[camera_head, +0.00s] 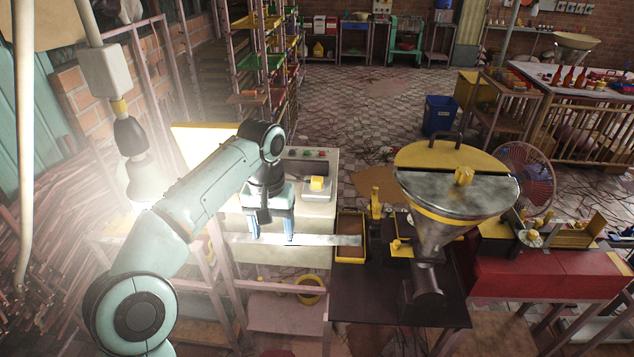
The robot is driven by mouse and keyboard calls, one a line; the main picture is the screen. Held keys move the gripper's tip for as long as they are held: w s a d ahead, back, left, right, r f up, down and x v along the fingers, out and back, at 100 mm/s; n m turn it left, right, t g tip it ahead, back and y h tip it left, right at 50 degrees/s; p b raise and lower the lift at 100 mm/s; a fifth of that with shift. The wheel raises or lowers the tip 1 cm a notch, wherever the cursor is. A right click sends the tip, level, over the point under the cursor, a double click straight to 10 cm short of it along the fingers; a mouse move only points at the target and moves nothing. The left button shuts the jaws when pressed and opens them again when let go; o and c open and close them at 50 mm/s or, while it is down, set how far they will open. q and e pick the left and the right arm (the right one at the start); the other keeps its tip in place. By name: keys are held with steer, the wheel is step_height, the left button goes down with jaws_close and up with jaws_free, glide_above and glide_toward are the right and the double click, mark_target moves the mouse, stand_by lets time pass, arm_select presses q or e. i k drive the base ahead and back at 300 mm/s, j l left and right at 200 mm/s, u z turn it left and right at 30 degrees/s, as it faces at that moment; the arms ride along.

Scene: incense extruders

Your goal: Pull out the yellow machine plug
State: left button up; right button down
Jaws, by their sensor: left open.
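A small yellow block (317,183) sits on a white box on the pale machine table, and it may be the yellow machine plug. Other small yellow parts stand near the hopper, one upright (376,204) and one low (399,246); I cannot tell for sure which is the plug. My left gripper (271,228) points down, open and empty, its two blue-grey fingers apart over the metal strip. It is to the left of and nearer than the yellow block, not touching it. My right gripper is not in view.
A metal strip (310,240) runs across the pale table to a yellow-rimmed tray (350,214). A large steel hopper (440,215) with a yellow lid stands to the right. A fan (525,170) and a red bench (545,275) are farther right. A hanging lamp glows at left.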

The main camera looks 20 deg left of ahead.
mark_target(316, 181)
steer(key=i, duration=1)
